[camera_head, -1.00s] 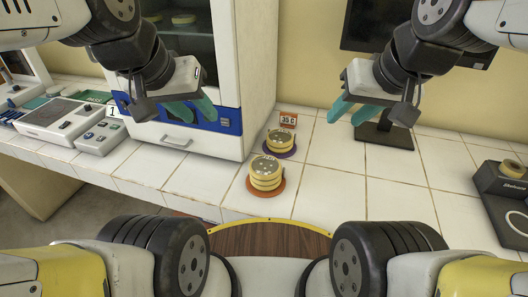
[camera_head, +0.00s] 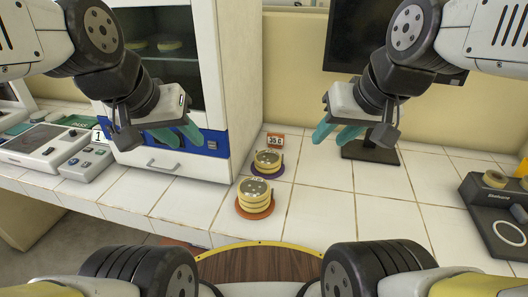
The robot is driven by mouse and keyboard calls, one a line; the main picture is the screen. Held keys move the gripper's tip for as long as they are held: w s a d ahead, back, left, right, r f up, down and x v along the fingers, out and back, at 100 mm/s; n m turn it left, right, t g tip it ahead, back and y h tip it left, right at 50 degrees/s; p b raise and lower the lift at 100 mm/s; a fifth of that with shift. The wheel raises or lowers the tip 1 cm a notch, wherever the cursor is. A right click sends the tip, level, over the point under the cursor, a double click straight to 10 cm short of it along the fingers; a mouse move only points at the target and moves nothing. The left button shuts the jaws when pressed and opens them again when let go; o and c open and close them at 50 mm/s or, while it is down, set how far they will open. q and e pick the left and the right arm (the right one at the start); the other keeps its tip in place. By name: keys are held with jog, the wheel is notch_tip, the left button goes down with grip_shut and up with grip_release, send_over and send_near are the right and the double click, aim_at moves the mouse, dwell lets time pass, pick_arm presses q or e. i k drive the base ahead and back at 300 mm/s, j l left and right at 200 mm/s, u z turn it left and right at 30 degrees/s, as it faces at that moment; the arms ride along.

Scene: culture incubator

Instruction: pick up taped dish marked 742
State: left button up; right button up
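Two stacks of round yellowish dishes stand on the white tiled counter. The nearer dish stack (camera_head: 255,196) is on an orange round mat (camera_head: 240,211). The farther dish stack (camera_head: 267,160) is on a purple round mat (camera_head: 279,172). The number 742 cannot be read on any dish, and tape cannot be made out. My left gripper (camera_head: 180,136) is in front of the incubator, its teal fingers apart and empty. My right gripper (camera_head: 334,134) is above the counter before the monitor, its teal fingers apart and empty. Both are away from the dishes.
A white incubator (camera_head: 231,80) with a glass door stands at the back left, with dishes inside. A sign reading 35 C (camera_head: 275,141) is behind the stacks. A monitor (camera_head: 372,150) stands at the back, and a dark device (camera_head: 490,218) at the right. The counter between is clear.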

aim_at(253, 189)
jog(key=k, duration=0.4)
jog(key=j+z, duration=0.15)
jog(key=z, duration=0.3)
jog(key=k+j+z, duration=0.1)
jog(key=z, duration=0.35)
jog(key=j+z, duration=0.2)
jog(key=j, duration=0.15)
jog(key=k+j+z, duration=0.2)
jog(key=j, duration=0.15)
jog(key=j+z, duration=0.15)
jog(key=j, duration=0.2)
jog(key=k+j+z, duration=0.2)
jog(key=j, duration=0.15)
jog(key=k+j, duration=0.2)
jog(key=j, duration=0.2)
jog(key=k+j, duration=0.2)
jog(key=j, duration=0.25)
